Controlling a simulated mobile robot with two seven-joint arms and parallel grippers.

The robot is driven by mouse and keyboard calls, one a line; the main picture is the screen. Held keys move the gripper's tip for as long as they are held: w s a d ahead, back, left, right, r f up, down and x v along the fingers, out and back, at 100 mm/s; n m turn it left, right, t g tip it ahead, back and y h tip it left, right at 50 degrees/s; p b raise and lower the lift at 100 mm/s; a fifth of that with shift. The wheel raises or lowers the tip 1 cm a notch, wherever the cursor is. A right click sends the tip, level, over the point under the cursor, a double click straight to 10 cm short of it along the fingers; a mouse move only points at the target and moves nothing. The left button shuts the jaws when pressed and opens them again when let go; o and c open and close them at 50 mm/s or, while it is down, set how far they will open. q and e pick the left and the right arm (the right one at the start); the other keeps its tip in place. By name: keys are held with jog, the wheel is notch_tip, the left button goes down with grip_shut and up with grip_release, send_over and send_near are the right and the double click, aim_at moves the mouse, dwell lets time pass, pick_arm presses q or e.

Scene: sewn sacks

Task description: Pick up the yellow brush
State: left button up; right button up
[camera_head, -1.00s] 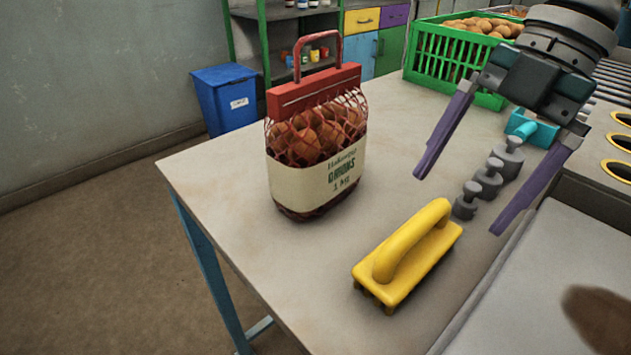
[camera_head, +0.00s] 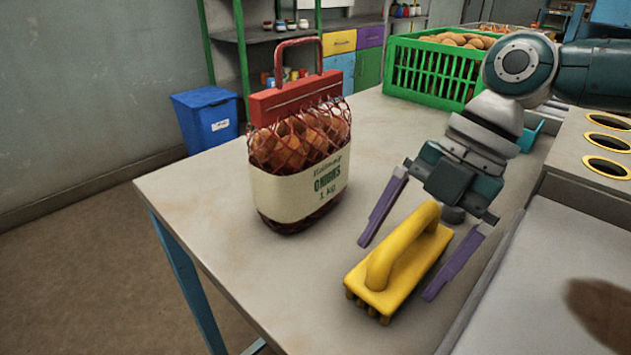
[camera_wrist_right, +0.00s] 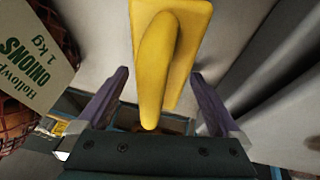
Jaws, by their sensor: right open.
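The yellow brush (camera_head: 398,262) lies on the table, bristles down, with its arched handle on top. My right gripper (camera_head: 397,268) is open, with one purple finger on each side of the brush in the head view. In the right wrist view the brush (camera_wrist_right: 168,50) shows between and beyond the open fingers (camera_wrist_right: 162,92), which do not close on it. I cannot tell how far the fingertips are above the table. My left gripper is not in view.
A net bag of onions (camera_head: 298,185) stands left of the brush, and shows at the left in the wrist view (camera_wrist_right: 30,65). A green crate (camera_head: 432,68) stands at the back. A metal tray edge (camera_head: 500,265) is close on the right. Table front-left is clear.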

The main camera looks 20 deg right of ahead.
jog(key=c, duration=1.3)
jog(key=shift+c, duration=0.2)
notch_tip(320, 180, up, 20)
jog(key=p, duration=0.1)
jog(key=shift+p, duration=0.3)
